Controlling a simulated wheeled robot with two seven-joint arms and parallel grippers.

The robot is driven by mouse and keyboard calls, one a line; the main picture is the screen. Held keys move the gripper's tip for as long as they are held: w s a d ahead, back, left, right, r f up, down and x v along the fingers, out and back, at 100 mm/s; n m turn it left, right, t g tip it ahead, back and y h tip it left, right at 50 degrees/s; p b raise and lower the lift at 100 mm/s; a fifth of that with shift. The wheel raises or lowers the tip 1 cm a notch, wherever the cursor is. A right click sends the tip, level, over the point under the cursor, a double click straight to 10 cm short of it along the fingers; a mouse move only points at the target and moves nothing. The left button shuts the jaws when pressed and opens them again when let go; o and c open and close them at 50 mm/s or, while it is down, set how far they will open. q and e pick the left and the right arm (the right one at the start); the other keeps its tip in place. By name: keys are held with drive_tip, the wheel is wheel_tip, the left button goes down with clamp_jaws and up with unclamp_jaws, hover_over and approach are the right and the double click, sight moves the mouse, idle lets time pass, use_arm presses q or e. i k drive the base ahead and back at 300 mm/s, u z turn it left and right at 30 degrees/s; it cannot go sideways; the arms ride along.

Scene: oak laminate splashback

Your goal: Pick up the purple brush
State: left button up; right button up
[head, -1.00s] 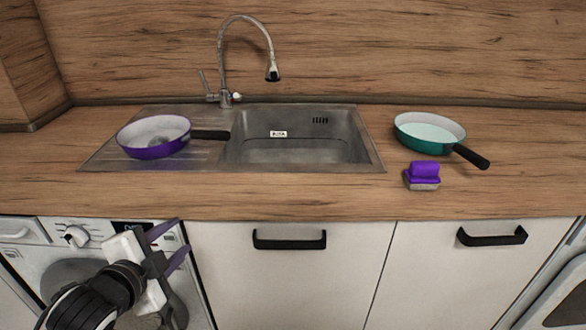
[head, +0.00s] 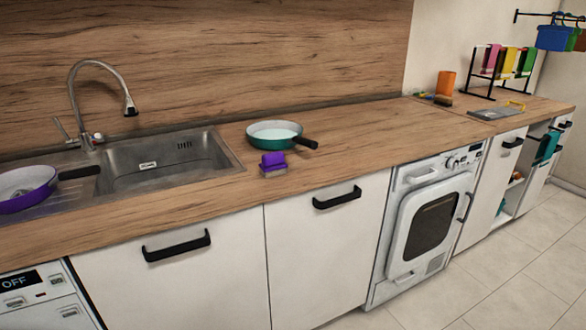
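The purple brush (head: 273,163) sits on the wooden countertop (head: 360,137), near its front edge and right of the sink. It has a purple top and a greyish lower part. It stands just in front of the teal pan (head: 275,133), and nothing covers it. Neither of my grippers shows in the head view now.
A purple pan (head: 28,201) lies on the drainer left of the sink (head: 170,165). The teal pan's black handle points right. A washing machine (head: 428,225) stands below.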

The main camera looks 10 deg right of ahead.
sight(273, 164)
drive_tip(key=z, duration=1.7)
drive_tip(key=i, duration=1.55)
drive_tip(key=u, duration=1.55)
